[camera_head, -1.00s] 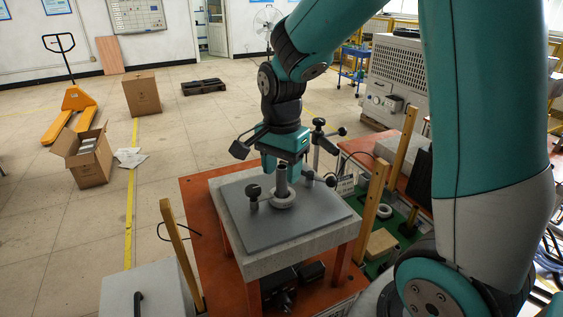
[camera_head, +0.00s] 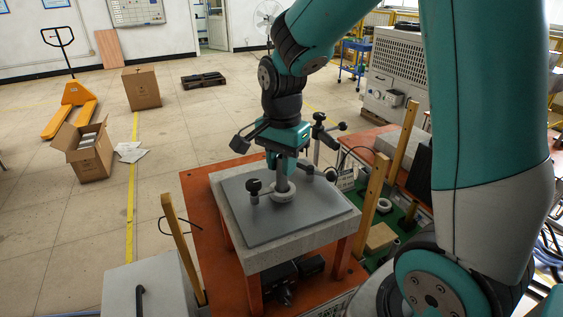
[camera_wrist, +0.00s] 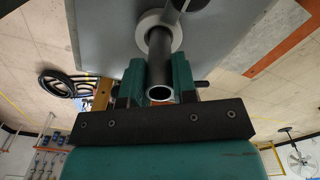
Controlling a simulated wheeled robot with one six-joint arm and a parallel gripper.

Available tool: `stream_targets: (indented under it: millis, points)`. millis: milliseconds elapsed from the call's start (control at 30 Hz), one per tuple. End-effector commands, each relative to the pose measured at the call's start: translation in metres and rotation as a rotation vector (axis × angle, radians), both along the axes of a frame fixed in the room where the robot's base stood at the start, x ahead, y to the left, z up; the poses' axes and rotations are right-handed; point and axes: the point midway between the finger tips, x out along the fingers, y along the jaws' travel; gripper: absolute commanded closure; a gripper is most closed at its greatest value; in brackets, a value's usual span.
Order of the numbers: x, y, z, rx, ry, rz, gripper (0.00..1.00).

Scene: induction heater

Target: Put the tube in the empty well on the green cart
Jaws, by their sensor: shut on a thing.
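The grey metal tube (camera_head: 283,185) stands upright on the grey plate (camera_head: 310,220) of the heater table, its lower end at a pale ring (camera_head: 284,196). My gripper (camera_head: 282,166) is shut on the tube's upper part. In the wrist view the tube (camera_wrist: 160,50) lies between the two teal fingers (camera_wrist: 158,72), its hollow end facing the camera and its far end reaching the white ring (camera_wrist: 143,34). A green surface (camera_head: 397,222), perhaps the green cart, lies at the right, partly hidden by my arm. I cannot make out an empty well on it.
A black knob (camera_head: 254,187) stands on the plate left of the tube. Wooden posts (camera_head: 374,195) rise beside the orange base. A white ring (camera_head: 384,205) and a tan block (camera_head: 382,237) are at the right. A grey box (camera_head: 150,285) is at front left.

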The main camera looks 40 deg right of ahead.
Motion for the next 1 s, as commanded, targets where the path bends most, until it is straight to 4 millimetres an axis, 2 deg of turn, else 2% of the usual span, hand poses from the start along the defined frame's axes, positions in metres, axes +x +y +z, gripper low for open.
stream_targets:
  millis: [33, 1000]
  points:
    - [0.000, 0.000, 0.006, -0.001, -0.001, 0.000, 1.00]
    - [0.000, 0.000, 0.056, 0.000, -0.001, 0.000, 1.00]
